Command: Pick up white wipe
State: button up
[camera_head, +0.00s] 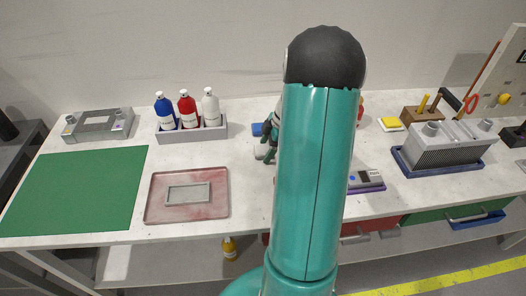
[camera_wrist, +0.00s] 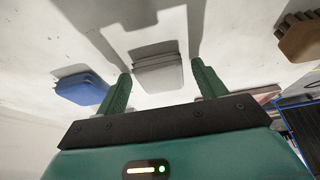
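The white wipe (camera_wrist: 157,72) is a folded pale pad lying on the white table. In the wrist view it lies ahead of my gripper (camera_wrist: 161,84), between the lines of the two green fingers. The fingers are spread wide and hold nothing. Whether they touch the wipe or the table cannot be told. In the head view a small pale part of the wipe (camera_head: 261,152) shows left of my arm, which hides most of this area. A blue wipe (camera_wrist: 82,88) lies left of the white one, and part of it shows in the head view (camera_head: 257,129).
A bottle rack (camera_head: 192,133) with blue, red and white bottles stands left of my arm. A pink tray (camera_head: 155,207) and a green mat (camera_head: 75,190) lie further left. A brown block (camera_wrist: 301,36) is at the wrist view's right. A grey finned unit (camera_head: 448,148) stands right.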

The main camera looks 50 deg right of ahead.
aim_at(262, 149)
jog(key=c, duration=0.8)
jog(key=shift+c, duration=0.2)
jog(key=shift+r, duration=0.1)
jog(key=shift+r, duration=0.4)
notch_tip(262, 149, up, 2)
jog(key=shift+r, duration=0.15)
jog(key=s+r, duration=0.3)
jog(key=s, duration=0.1)
jog(key=s+r, duration=0.3)
jog(key=s, duration=0.2)
jog(key=s+d+r, duration=0.1)
jog(key=s+r, duration=0.2)
jog(key=s, duration=0.2)
jog(key=shift+r, duration=0.4)
